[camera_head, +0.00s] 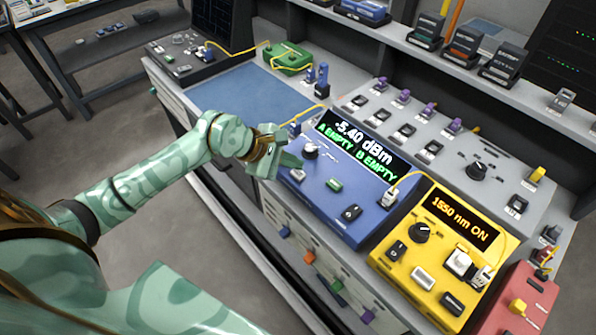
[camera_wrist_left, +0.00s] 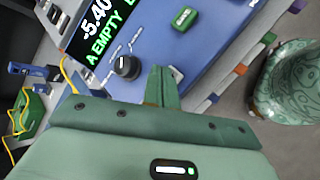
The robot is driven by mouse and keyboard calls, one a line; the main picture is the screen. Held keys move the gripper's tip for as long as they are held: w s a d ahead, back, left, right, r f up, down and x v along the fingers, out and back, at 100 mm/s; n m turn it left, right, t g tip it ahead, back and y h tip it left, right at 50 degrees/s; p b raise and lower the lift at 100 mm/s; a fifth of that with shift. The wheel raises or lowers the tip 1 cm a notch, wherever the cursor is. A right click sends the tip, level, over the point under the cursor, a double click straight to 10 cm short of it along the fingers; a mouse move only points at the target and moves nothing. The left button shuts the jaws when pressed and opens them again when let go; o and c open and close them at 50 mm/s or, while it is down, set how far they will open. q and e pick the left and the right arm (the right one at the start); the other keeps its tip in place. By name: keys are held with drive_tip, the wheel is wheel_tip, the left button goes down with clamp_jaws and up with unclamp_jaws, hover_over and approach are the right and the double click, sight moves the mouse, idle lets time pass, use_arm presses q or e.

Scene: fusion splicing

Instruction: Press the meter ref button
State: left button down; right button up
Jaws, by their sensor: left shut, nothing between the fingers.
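The blue meter (camera_head: 325,190) stands on the bench; its display (camera_head: 357,147) reads -5.40 dBm, A EMPTY, B EMPTY. Its face carries a black knob (camera_head: 310,151), a light button (camera_head: 298,175), a green button (camera_head: 335,185) and a black button (camera_head: 351,212). I cannot read which is marked ref. My left gripper (camera_head: 292,161) is shut and empty over the meter's left end. In the left wrist view its fingertips (camera_wrist_left: 160,73) are beside the light button (camera_wrist_left: 177,74), partly covering it, with the knob (camera_wrist_left: 125,68) left and the green button (camera_wrist_left: 183,17) above. Contact is unclear. My right gripper is out of view.
A yellow unit (camera_head: 440,250) reading 1550 nm ON stands right of the meter, with a red unit (camera_head: 520,305) beyond. A yellow cable joins the meter's right connector (camera_head: 388,198). A grey panel (camera_head: 420,150) with capped ports lies behind. A blue mat (camera_head: 250,100) is clear.

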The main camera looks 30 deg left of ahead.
sight(293, 174)
use_arm(q)
drive_tip(key=shift+f, duration=0.4)
drive_tip(key=shift+f+b, duration=0.45)
idle(0.5)
idle(0.3)
drive_tip(key=shift+r+p, duration=0.7)
drive_tip(key=shift+r, duration=0.2)
wheel_tip(293, 174, up, 5)
drive_tip(key=p, duration=0.3)
drive_tip(key=shift+r+p, duration=0.1)
drive_tip(key=shift+p, duration=0.25)
